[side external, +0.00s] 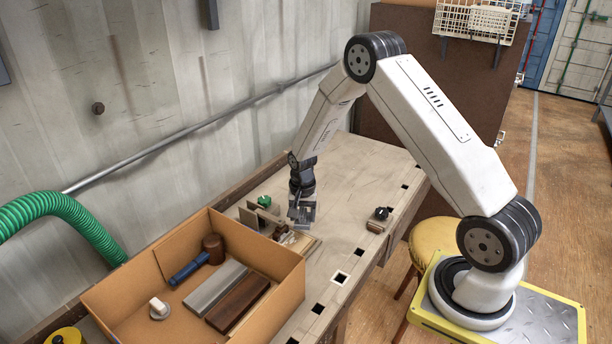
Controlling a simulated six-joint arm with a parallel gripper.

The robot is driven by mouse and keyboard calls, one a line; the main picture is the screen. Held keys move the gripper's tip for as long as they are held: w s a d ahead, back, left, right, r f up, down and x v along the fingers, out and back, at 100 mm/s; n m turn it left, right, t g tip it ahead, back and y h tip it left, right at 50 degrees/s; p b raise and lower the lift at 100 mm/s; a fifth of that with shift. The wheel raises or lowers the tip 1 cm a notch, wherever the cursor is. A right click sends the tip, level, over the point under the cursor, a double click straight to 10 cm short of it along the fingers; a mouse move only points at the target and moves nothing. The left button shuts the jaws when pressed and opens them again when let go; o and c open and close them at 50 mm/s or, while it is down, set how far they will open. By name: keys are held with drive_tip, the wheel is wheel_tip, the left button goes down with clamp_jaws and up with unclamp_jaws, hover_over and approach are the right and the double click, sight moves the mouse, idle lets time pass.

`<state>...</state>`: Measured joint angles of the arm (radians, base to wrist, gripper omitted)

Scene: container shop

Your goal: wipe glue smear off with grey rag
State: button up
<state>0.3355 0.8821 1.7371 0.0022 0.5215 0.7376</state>
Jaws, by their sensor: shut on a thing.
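My gripper (301,216) points down over the workbench, just behind the far right corner of the cardboard box. It is shut on a small grey thing that looks like the grey rag (303,211), though its outline is hard to tell from the fingers. Under and beside it lies a pale wooden board (303,244) with small brown and tan pieces on it. I cannot make out the glue smear at this size; the gripper and the box wall hide part of the board. I cannot tell whether the rag touches the board.
The open cardboard box (283,262) holds a mallet (213,247), a grey bar, a dark brown bar and a small white-topped item. A green clamp-like piece (264,201) and upright wooden pieces stand left of my gripper. A black knob (381,213) sits to the right. The bench's far end is clear.

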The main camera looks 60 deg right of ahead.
drive_tip(key=n, duration=0.2)
drive_tip(key=r+n, duration=0.1)
drive_tip(key=n, duration=0.3)
drive_tip(key=shift+r+n, duration=0.25)
drive_tip(key=shift+n, duration=0.15)
drive_tip(key=n, duration=0.2)
drive_tip(key=r+n, duration=0.1)
drive_tip(key=n, duration=0.2)
drive_tip(key=shift+r+n, duration=0.15)
drive_tip(key=shift+n, duration=0.15)
